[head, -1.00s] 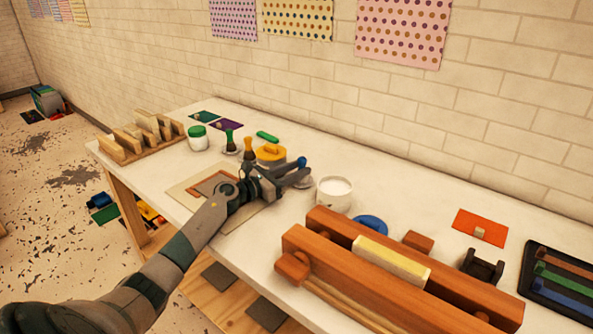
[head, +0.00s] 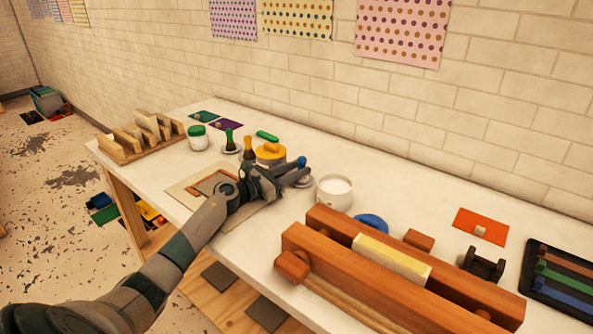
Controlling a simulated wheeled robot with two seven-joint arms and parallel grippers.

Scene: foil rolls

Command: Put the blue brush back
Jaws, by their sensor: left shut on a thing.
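My left gripper (head: 291,175) is shut on the blue brush, whose rounded blue top (head: 301,161) shows just above the fingers. The rest of the brush is hidden by the gripper. A small pale dish (head: 303,182) shows partly at the fingertips; I cannot tell whether the brush touches it. A green brush (head: 229,138) and an orange-topped brush (head: 247,145) stand upright to the left, on or beside small dishes. My right gripper is not in view.
A yellow lidded pot (head: 270,153) stands close behind. A large wooden press (head: 390,270) fills the front right. Bare table lies behind the tub.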

